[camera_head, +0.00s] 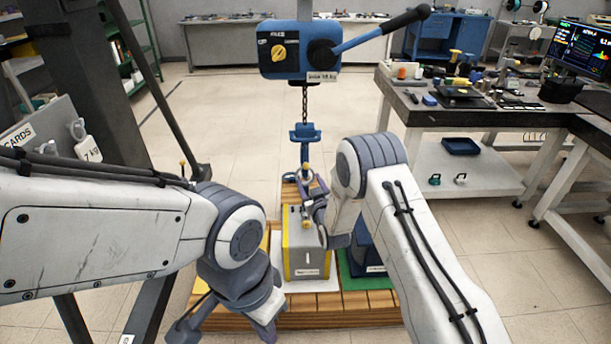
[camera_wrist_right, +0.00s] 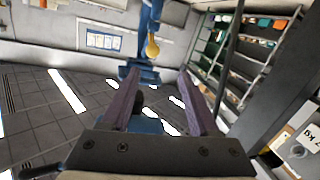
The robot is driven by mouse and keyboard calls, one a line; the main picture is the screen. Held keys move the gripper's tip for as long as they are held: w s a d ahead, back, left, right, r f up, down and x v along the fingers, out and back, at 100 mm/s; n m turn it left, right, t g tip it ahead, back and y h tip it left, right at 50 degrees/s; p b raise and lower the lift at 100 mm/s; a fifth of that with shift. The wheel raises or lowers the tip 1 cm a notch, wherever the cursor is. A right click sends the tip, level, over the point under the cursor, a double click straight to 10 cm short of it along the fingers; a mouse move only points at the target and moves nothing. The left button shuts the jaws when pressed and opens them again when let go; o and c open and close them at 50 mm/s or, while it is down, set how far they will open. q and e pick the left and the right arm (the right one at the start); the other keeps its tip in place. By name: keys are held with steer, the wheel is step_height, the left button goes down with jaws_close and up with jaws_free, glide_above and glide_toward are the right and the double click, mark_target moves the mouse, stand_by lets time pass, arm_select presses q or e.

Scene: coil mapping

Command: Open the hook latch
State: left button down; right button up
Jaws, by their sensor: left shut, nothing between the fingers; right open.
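The blue hook block (camera_head: 304,133) hangs on a chain below the blue hoist (camera_head: 300,50). The hook under it is partly hidden by my right gripper (camera_head: 312,192); I cannot make out the latch or its state in the head view. In the right wrist view, my right gripper (camera_wrist_right: 158,100) has its two purple fingers apart, with a blue part (camera_wrist_right: 140,70) and a yellow knob (camera_wrist_right: 152,47) beyond the fingertips. I cannot tell whether the fingers touch anything. My left gripper (camera_head: 226,332) is shut and empty, low at the front left, away from the hook.
A grey box with yellow edges (camera_head: 306,245) stands below the hook on a wooden pallet (camera_head: 320,318). A blue box (camera_head: 375,258) stands beside it on a green mat (camera_head: 347,284). A cluttered workbench (camera_head: 480,115) is at the right. Floor behind the pallet is clear.

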mark_target(307, 168)
steer(key=shift+t, duration=0.4)
steer(key=x, duration=0.3)
steer(key=d+f+x, duration=0.1)
steer(key=x, duration=0.6)
steer(key=shift+w+d+f+p, duration=0.15)
steer(key=shift+w+f+p, duration=0.05)
steer(key=shift+w+p, duration=0.1)
jaws_close()
stand_by(0.9)
